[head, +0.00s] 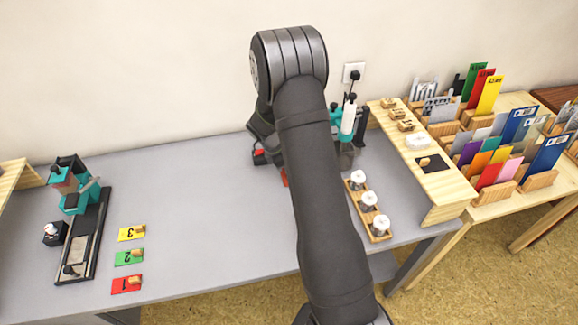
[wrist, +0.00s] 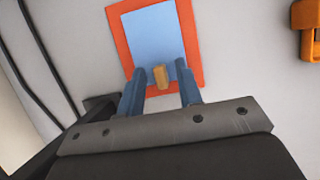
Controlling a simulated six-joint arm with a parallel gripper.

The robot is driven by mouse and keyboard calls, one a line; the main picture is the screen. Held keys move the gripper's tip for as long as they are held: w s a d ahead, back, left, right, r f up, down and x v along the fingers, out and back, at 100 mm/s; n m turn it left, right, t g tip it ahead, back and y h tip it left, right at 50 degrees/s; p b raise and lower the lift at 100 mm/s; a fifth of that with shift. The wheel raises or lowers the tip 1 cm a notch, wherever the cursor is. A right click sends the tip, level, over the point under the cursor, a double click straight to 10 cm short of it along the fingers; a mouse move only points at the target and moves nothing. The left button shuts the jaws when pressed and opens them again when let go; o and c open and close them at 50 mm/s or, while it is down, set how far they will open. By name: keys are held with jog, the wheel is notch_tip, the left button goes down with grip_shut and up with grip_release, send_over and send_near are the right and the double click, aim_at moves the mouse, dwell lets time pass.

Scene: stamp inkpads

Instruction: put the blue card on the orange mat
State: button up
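A small wooden knob (wrist: 161,88) stands at the card's near part. My gripper (wrist: 161,71) is open, with one blue finger on each side of the knob and a gap on both sides. In the head view my arm hides the card and my gripper; a small orange-red edge of the mat (head: 284,178) shows beside the arm.
Yellow (head: 132,232), green (head: 128,257) and red (head: 127,284) numbered cards lie at the left of the grey table (head: 220,220). A teal stamping device (head: 75,195) stands further left. A wooden rack with white-knobbed pieces (head: 368,208) stands right of my arm. The middle left is clear.

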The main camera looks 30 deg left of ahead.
jog(key=v, duration=1.2)
jog(key=shift+r, duration=0.15)
jog(key=x, duration=1.1)
jog(key=shift+d+f, duration=0.1)
jog(key=shift+f, duration=0.15)
jog(key=shift+w+f, duration=0.15)
jog(key=shift+w, duration=0.05)
jog(key=shift+s+r, duration=0.1)
jog(key=shift+r, duration=1.65)
jog(key=shift+f, duration=0.15)
